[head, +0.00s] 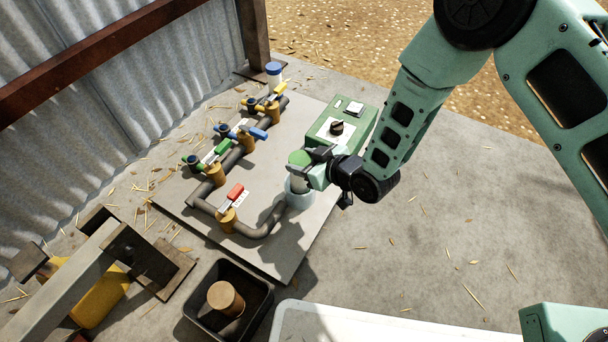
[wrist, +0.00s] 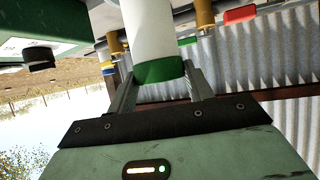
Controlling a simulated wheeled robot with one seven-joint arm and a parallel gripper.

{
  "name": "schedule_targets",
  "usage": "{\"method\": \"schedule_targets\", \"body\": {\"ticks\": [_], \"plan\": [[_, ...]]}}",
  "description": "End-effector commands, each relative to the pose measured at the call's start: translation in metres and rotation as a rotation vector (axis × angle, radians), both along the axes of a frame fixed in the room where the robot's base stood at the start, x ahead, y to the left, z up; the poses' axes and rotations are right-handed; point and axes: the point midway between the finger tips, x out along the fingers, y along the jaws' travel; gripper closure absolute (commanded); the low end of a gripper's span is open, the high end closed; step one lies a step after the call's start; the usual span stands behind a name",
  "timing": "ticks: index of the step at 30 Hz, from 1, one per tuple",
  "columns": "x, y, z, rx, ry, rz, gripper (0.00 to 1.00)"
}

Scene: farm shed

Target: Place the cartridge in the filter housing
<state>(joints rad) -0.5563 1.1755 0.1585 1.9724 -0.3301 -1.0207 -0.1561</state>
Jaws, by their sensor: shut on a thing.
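The cartridge (head: 299,159), white with a green end cap, is upright between the jaws of my gripper (head: 308,171). In the wrist view the cartridge (wrist: 150,28) shows as a white cylinder with its green cap between the two fingers of my gripper (wrist: 160,84). The filter housing (head: 300,199) is a pale blue, translucent cup at the end of the grey pipe. The cartridge is over the housing's mouth, and its lower end seems at or inside the rim. My gripper hides part of it, so I cannot tell how deep it sits.
A green control box (head: 345,122) with a black knob stands just behind my gripper. Pipes with coloured valve handles, one red (head: 235,191), run to the left. A black tray (head: 262,305) holds a brown cylinder (head: 226,298).

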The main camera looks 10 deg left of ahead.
Motion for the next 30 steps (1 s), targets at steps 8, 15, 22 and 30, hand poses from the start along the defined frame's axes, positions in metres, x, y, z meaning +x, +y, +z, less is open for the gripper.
{"method": "schedule_targets", "body": {"ticks": [8,15,22,30], "plan": [[0.0,0.0,-0.035,0.0,-0.001,0.0,0.89],[0.0,0.0,-0.033,0.0,-0.001,0.0,0.89],[0.0,0.0,-0.035,0.0,0.0,0.0,0.27],[0.0,0.0,-0.035,0.0,-0.001,0.0,0.27]]}}
